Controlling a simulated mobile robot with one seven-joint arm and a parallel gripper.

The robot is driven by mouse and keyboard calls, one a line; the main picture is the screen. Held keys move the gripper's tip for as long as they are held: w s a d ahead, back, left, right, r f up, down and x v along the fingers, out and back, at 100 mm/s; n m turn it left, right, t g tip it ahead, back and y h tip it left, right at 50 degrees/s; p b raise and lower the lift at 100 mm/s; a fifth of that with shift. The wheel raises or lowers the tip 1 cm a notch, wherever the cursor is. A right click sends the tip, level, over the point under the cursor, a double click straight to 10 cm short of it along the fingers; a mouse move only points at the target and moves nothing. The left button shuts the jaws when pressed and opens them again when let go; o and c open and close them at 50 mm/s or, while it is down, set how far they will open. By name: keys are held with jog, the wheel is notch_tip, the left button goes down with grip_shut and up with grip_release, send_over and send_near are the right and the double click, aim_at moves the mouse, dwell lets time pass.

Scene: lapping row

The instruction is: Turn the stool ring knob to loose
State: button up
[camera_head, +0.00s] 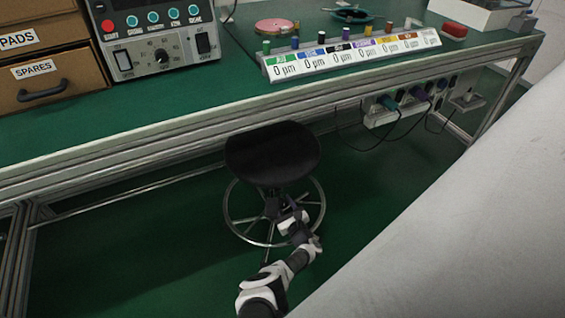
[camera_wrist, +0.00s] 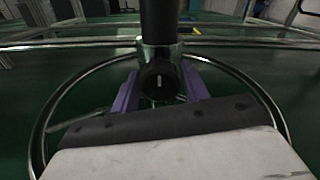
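The stool (camera_head: 272,155) stands under the bench edge in the head view, with a black round seat. Its knob (camera_wrist: 158,80) is black with a short, pale, nearly upright mark and sits on the chrome collar (camera_wrist: 142,50) of the column. The chrome foot ring (camera_wrist: 45,115) circles below it. My gripper (camera_wrist: 160,82) has its purple fingers apart, one on each side of the knob. Whether they touch it is not clear. In the head view my gripper (camera_head: 298,222) is under the seat, at the column, and the knob is hidden. No loose or tight lettering is readable.
The green bench (camera_head: 190,110) with its metal front rail overhangs behind the stool. A power strip (camera_head: 395,112) with plugs and hanging cables is under it at right. A large pale surface (camera_head: 470,210) fills the lower right. Green floor is open left of the stool.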

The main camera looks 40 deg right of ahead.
jog(key=c, duration=0.6)
jog(key=shift+m, duration=0.3)
jog(key=m, duration=0.4)
jog(key=shift+m+p, duration=0.4)
jog(key=m, duration=0.5)
jog(key=shift+w+r+p, duration=0.1)
jog(key=shift+p, duration=0.2)
jog(key=m, duration=0.6)
jog(key=shift+r+m, duration=0.1)
jog(key=shift+m, duration=0.2)
jog(key=m, duration=0.6)
jog(key=shift+r, duration=0.1)
